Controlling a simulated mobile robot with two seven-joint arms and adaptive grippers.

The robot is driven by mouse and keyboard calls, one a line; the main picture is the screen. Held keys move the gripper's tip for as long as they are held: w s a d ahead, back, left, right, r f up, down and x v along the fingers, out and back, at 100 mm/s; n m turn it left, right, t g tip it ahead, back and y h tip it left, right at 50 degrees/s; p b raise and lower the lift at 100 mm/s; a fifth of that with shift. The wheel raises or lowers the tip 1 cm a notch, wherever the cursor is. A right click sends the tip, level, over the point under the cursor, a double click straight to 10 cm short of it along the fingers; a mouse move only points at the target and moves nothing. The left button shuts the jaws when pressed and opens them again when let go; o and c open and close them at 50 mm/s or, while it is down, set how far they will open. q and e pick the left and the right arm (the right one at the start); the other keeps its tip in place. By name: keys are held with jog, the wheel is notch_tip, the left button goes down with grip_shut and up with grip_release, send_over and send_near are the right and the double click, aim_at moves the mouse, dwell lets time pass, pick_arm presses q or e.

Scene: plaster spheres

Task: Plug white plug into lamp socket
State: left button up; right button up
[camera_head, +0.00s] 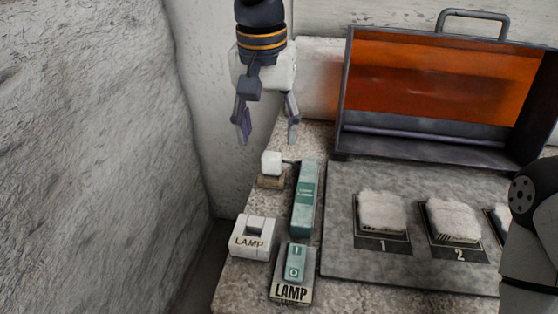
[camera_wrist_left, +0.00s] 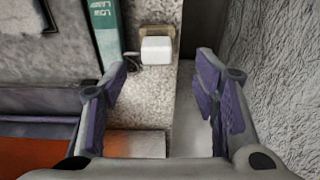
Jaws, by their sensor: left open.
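The white plug (camera_head: 272,161) sits on a small tan holder (camera_head: 270,182) on the stone worktop; in the left wrist view the plug (camera_wrist_left: 156,50) shows between the fingers, toward the top. A dark cord runs from beside it toward the green device. The white lamp socket (camera_head: 252,240), a block marked LAMP with a dark recess on top, is nearer me and looks empty. My left gripper (camera_head: 267,132) hangs above and behind the plug, fingers down, open and empty, apart from it; its fingers also show in the left wrist view (camera_wrist_left: 162,68).
A green device (camera_head: 305,200) stands right of the plug. A lamp switch (camera_head: 292,273) is right of the socket. A grey plate (camera_head: 340,260) carries numbered pads with white lumps. An orange-windowed case (camera_head: 430,80) stands behind. A rough wall (camera_head: 90,150) is left.

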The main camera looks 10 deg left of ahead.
aim_at(272, 155)
pick_arm(q)
jog(key=f, duration=0.5)
jog(key=w+f, duration=0.1)
jog(key=f, duration=0.1)
jog(key=shift+d+f, duration=0.15)
jog(key=c, duration=1.2)
